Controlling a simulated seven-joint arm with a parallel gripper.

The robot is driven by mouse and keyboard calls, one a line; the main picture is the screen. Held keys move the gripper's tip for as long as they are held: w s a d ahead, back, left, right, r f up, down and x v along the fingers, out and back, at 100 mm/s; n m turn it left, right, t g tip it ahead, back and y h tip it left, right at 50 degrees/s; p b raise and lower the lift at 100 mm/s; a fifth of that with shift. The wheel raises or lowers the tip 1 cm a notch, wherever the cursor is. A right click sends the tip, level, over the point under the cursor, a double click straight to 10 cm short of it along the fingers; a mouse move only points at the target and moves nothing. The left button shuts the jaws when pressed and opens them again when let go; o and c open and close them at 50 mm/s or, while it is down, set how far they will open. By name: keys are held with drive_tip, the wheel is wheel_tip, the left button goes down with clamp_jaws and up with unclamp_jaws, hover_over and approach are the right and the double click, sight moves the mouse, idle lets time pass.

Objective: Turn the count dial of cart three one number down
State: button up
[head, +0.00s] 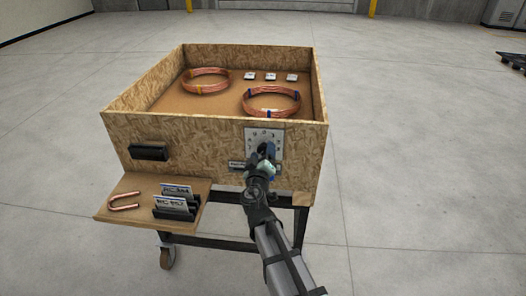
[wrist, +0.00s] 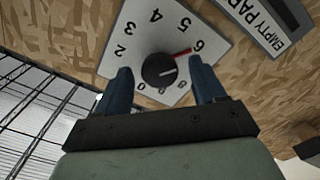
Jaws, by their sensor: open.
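The cart is a chipboard box (head: 215,165) on a dark wheeled frame. A white count dial plate (head: 277,135) sits on its front panel. In the wrist view the plate (wrist: 150,35) appears upside down, with its black knob (wrist: 157,72) in the middle and a red pointer (wrist: 182,52) at the 6. My gripper (head: 266,152) is at the dial in the head view and hides much of it. In the wrist view my gripper (wrist: 161,67) is open, one finger on each side of the knob, with gaps showing. Whether the fingertips reach the knob's depth is unclear.
Beside the dial is a label holder (wrist: 265,25) reading "EMPTY PA…". A black handle (head: 149,153) is at the panel's left. A side shelf (head: 120,192) holds a copper U-bend (head: 125,207) and cards in black stands. Copper coils (head: 272,103) lie inside the box.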

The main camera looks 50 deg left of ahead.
drive_tip(key=shift+x, duration=0.9)
drive_tip(key=shift+c, duration=0.3)
drive_tip(key=c, duration=1)
drive_tip(key=shift+n, duration=3.5)
drive_tip(key=o, duration=1.1)
drive_tip(key=shift+c, duration=0.2)
